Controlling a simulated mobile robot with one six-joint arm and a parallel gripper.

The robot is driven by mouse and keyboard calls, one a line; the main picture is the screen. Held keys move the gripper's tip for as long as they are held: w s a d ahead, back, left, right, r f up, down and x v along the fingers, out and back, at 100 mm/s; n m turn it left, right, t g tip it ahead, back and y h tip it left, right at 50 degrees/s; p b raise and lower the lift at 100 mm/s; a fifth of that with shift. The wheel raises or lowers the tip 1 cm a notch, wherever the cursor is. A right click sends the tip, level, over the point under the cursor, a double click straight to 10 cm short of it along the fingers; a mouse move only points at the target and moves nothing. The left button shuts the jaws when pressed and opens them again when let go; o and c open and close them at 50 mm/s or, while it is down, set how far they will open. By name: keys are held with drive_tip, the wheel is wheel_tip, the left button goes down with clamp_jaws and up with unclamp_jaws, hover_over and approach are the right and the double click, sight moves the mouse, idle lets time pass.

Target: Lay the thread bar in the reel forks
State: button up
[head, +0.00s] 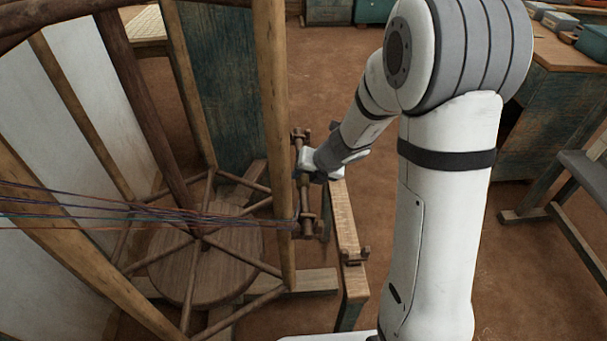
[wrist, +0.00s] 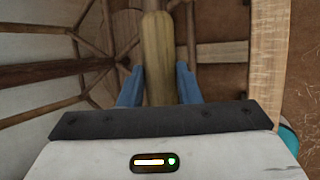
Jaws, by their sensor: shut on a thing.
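The thread bar (head: 306,203) is a dark brown wooden bar with thicker ends. It hangs at the left side of a narrow wooden bench, with coloured threads (head: 180,217) running from its lower end to the left. My gripper (head: 306,168) is shut on the bar near its middle. In the wrist view the bar (wrist: 158,55) lies between my two blue fingers (wrist: 158,88), pointing away from me. I cannot make out a second fork.
The bench top (head: 346,222) is a light plank; it also shows at the right of the wrist view (wrist: 268,55). A tall wooden reel frame (head: 272,110) with a spoked round base (head: 215,265) stands close left. A dark table (head: 545,120) stands right. Bare floor lies behind.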

drive_tip(key=o, duration=1.2)
drive_tip(key=s+d+r+n+g+p, duration=0.1)
drive_tip(key=s+d+r+n+p, duration=0.1)
drive_tip(key=s+r+n+p, duration=0.5)
drive_tip(key=s+d+r+n+p, duration=0.25)
drive_tip(key=s+r+n, duration=0.35)
drive_tip(key=r+n, duration=0.65)
drive_tip(key=shift+s+d+r+n+g+h+p, duration=0.15)
drive_tip(key=shift+s+d+r+n+h+p, duration=1.15)
drive_tip(key=shift+n, duration=1.65)
drive_tip(key=shift+s+d+r+n+g+h+p, duration=0.3)
drive_tip(key=shift+s+d+r+n, duration=0.35)
drive_tip(key=shift+s+r+n, duration=1.85)
drive_tip(key=shift+s+d+r+n+g+h+p, duration=0.1)
drive_tip(key=shift+s+d+r+n+h+p, duration=1.1)
drive_tip(key=shift+n, duration=2.2)
drive_tip(key=shift+s+a+f+y+b, duration=0.2)
drive_tip(key=shift+s+f+y+b, duration=0.1)
drive_tip(key=shift+f+b, duration=0.15)
